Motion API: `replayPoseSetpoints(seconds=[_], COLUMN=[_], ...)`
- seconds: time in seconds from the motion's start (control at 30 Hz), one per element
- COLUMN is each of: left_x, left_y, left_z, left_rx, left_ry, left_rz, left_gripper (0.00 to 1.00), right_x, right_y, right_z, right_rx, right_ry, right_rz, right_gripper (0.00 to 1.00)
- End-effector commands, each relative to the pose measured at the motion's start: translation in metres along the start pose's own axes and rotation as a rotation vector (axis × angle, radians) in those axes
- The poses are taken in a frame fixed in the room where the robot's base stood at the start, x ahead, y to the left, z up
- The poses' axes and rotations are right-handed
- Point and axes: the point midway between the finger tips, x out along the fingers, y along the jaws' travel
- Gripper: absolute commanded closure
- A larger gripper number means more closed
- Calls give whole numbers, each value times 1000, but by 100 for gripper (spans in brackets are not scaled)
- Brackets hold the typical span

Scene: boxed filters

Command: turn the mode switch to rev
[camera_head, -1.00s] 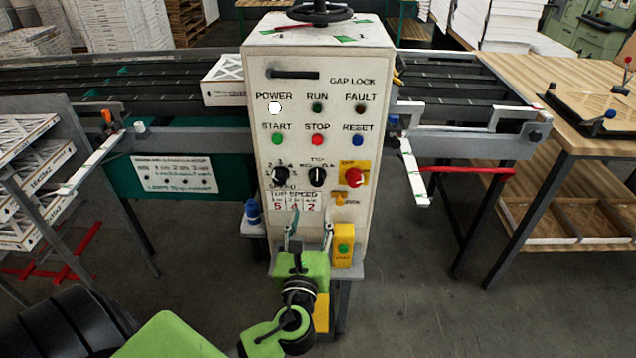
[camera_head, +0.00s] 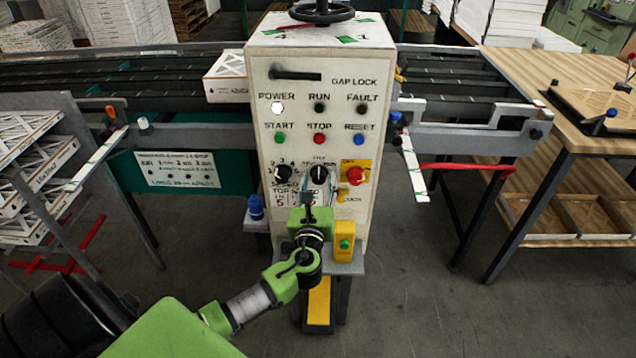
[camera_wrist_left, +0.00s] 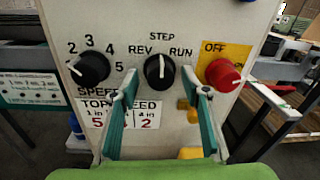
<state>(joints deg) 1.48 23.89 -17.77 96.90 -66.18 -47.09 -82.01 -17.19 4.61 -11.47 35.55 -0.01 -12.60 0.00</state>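The mode switch (camera_head: 319,174) is a black round knob with a white pointer line on the white control panel (camera_head: 372,70). In the left wrist view the mode switch (camera_wrist_left: 159,71) sits under the labels REV, STEP and RUN, and its pointer line stands about upright, toward STEP. My left gripper (camera_head: 317,190) is just in front of the panel, at the knob's height or slightly below. In the left wrist view my left gripper's fingers (camera_wrist_left: 159,88) are apart, one on each side of the knob, with gaps showing. Contact cannot be seen. My right gripper is not in view.
The speed knob (camera_wrist_left: 90,69) is to the left and the red OFF knob (camera_wrist_left: 222,74) on its yellow plate to the right, both close to my fingers. A yellow box with a green button (camera_head: 344,242) stands below right. Conveyor rollers (camera_head: 150,105) run behind the panel.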

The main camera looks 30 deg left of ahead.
Motion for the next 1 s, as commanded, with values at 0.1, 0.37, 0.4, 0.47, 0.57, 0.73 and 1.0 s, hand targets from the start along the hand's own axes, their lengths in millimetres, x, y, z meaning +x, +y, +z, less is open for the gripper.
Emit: replayPoseSetpoints(seconds=[0.1,0.37,0.4,0.47,0.57,0.73,1.0], left_x=[0,0,0,0,0,0,0], left_y=[0,0,0,0,0,0,0], left_z=[0,0,-1,-1,-2,-4,-4], left_rx=[0,-4,-9,-20,-54,-157,-382], left_ry=[0,0,0,-1,-3,-9,-24], left_rz=[0,0,0,0,0,-2,-3], left_gripper=[86,96,96,96,96,96,96], right_x=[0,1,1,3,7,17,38], right_y=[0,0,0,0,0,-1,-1], right_z=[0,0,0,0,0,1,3], right_rx=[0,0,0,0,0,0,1], right_ry=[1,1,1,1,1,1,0], right_rz=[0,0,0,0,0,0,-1], right_gripper=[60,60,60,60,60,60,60])
